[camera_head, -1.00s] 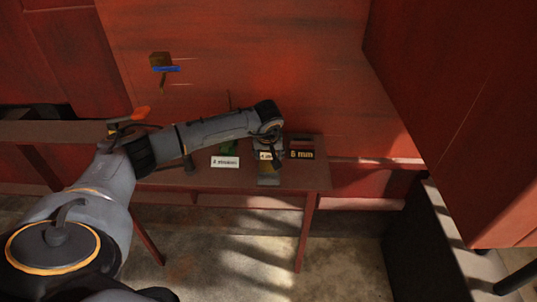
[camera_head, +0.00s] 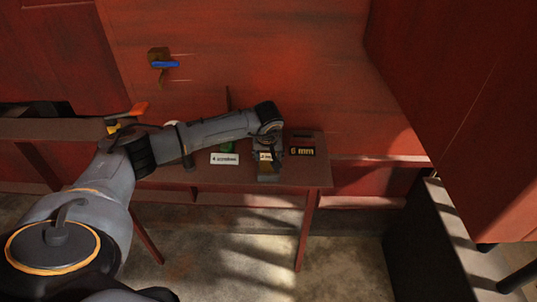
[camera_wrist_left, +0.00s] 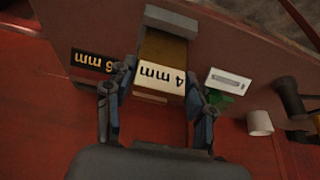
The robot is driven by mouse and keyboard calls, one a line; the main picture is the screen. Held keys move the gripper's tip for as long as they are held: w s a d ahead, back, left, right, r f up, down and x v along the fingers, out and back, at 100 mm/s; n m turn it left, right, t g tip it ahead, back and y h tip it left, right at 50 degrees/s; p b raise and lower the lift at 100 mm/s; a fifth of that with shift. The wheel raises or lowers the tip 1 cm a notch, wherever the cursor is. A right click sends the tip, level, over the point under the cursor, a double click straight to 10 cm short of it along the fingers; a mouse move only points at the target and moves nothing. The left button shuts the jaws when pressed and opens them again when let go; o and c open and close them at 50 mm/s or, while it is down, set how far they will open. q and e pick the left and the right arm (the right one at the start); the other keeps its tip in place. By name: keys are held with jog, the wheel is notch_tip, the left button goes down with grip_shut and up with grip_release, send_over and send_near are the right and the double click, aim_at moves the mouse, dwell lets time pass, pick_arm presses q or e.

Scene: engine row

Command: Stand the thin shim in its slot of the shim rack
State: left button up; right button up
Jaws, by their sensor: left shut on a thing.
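My left gripper (camera_head: 267,153) is over the right part of the brown table. In the left wrist view its fingers (camera_wrist_left: 157,105) stand on either side of a brass-coloured piece (camera_wrist_left: 165,50) with a pale "4 mm" label, and are shut on it. I take this as the thin shim; in the head view its lower end (camera_head: 268,172) shows below the gripper. A grey end piece (camera_wrist_left: 171,21) lies at its far end. A black "6 mm" plate (camera_head: 302,151) is just to the right. The rack's slots are not clearly visible. My right gripper is not in view.
The brown table (camera_head: 315,175) stands against a red wall. A white label card (camera_head: 225,159) and a green item (camera_wrist_left: 219,97) lie left of the gripper in the head view. A white cylinder (camera_wrist_left: 259,123) is close by. A dark box (camera_head: 405,225) stands at right.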

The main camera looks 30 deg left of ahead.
pick_arm(q)
jog(key=shift+f+b, duration=0.8)
jog(key=shift+f, duration=0.2)
jog(key=o, duration=1.3)
jog(key=shift+r, duration=0.1)
jog(key=v, duration=1.2)
